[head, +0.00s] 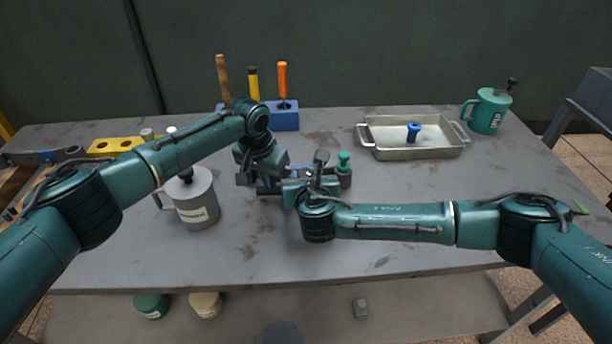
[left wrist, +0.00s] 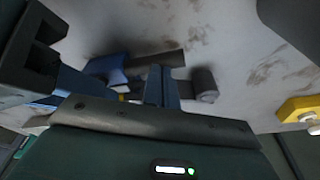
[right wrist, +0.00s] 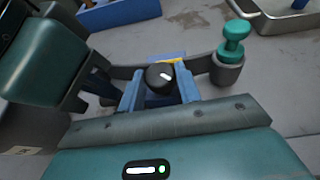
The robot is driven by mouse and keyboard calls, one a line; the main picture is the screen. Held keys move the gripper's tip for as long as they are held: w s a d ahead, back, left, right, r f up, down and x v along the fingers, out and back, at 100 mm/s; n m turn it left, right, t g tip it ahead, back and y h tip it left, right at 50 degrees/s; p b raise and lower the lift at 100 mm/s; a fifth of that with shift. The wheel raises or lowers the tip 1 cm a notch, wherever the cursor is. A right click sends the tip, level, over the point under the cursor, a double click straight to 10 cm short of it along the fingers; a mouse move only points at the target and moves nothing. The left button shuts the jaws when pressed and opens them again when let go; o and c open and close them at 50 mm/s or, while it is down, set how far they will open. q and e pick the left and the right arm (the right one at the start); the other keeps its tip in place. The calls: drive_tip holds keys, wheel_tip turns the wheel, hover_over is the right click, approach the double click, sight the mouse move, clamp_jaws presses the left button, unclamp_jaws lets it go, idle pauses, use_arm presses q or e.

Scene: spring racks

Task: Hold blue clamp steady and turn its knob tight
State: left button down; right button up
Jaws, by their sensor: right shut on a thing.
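The blue clamp (right wrist: 150,58) shows in the right wrist view as blue and yellow parts behind a round dark knob (right wrist: 160,77) with a white mark. My right gripper (right wrist: 160,82) is shut on this knob, one blue finger on each side. In the head view my right gripper (head: 312,182) hides most of the clamp. My left gripper (head: 262,176) is just left of it. In the left wrist view the left fingers (left wrist: 163,85) are close together, with nothing visible between them. A blue part (left wrist: 106,70) lies beyond; whether the fingers touch the clamp is unclear.
A teal-topped plunger (right wrist: 235,38) stands in a dark cup beside the knob. A grey mug (head: 196,200) stands near my left forearm. A metal tray (head: 415,151) and a green mug (head: 487,112) are at the right. A blue tool rack (head: 284,122) stands behind. The table's front is clear.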

drive_tip(key=o, duration=1)
drive_tip(key=v, duration=1.2)
drive_tip(key=shift+c, duration=0.2)
